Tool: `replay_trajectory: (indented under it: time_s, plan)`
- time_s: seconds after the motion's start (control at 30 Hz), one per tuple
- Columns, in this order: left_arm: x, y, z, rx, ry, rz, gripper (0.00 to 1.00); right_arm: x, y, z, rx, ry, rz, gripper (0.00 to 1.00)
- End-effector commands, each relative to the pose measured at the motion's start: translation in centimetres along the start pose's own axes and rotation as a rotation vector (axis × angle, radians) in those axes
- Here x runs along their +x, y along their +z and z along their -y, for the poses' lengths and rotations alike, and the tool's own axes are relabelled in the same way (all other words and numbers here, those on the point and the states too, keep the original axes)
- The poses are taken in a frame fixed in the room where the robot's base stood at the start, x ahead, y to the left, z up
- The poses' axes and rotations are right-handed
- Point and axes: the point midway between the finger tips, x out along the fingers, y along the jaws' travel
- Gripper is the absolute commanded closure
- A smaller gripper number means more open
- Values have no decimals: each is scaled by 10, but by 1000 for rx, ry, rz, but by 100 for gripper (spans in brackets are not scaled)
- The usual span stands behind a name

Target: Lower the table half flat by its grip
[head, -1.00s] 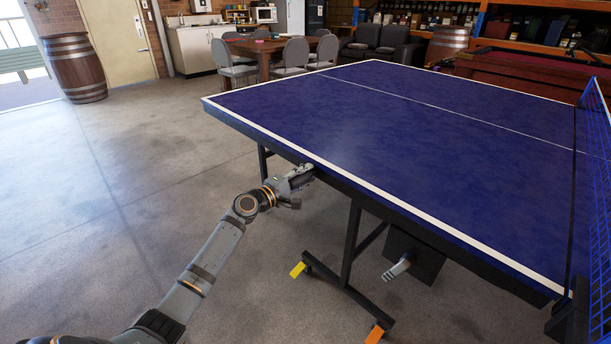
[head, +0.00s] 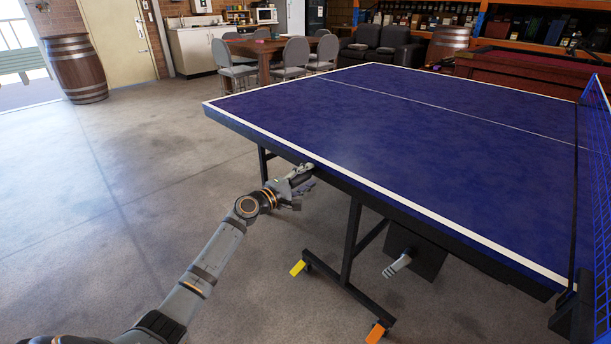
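The blue table half (head: 400,115) with white border lines lies flat, or very nearly so, on its dark frame. My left gripper (head: 308,176) is at the table's near long edge, left of the dark leg. Its fingers look spread, one up at the edge and one lower and apart from it. The grip itself is hidden or too small to make out at the fingers.
The blue net (head: 593,170) stands at the right. A dark leg frame (head: 350,245) with yellow and orange wheel parts is below the edge. Open floor (head: 100,220) lies left; chairs (head: 292,55) stand behind.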

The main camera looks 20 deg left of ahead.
Motion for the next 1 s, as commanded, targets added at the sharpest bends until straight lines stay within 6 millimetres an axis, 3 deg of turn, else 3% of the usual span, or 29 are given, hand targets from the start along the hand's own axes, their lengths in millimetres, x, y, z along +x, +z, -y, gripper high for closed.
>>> replay_trajectory:
  time_s: [0.37,0.7,1.0]
  plan:
    - [-4,-2,-2,5,3,-3,46,0,0,0,0,0,1,100]
    - [-62,-1,0,7,-2,-2,46,0,0,0,0,0,1,100]
    - [-75,0,-1,2,2,-1,46,0,0,0,0,0,1,100]
